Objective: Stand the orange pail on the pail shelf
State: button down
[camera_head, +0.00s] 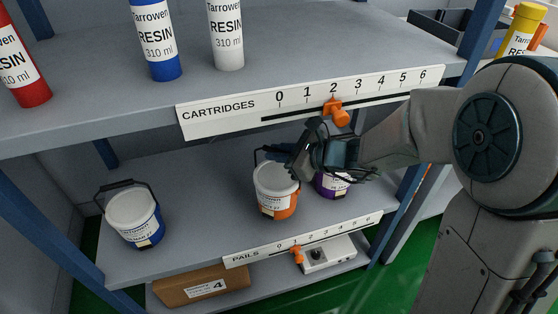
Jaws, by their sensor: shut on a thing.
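The orange pail (277,192) has a white lid and a white label. It is upright, at or just above the middle of the pail shelf (205,205), whose front label reads PAILS. I cannot tell whether its base touches the shelf. My gripper (290,158) is at the pail's upper back right, shut on its dark handle. The fingers and part of the handle overlap, so the exact grip is hidden. A purple pail (331,186) stands just right of the orange pail, partly hidden behind my gripper.
A blue pail (134,216) stands at the shelf's left end, with bare shelf between it and the orange pail. The cartridge shelf (110,105) hangs above, with an orange slider (337,112) on its front scale. A cardboard box (202,286) lies below.

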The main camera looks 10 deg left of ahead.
aim_at(277, 180)
jog(key=shift+f+b, duration=0.4)
jog(key=shift+f, duration=0.65)
jog(key=c, duration=1.4)
grip_release()
jog(key=shift+c, duration=0.2)
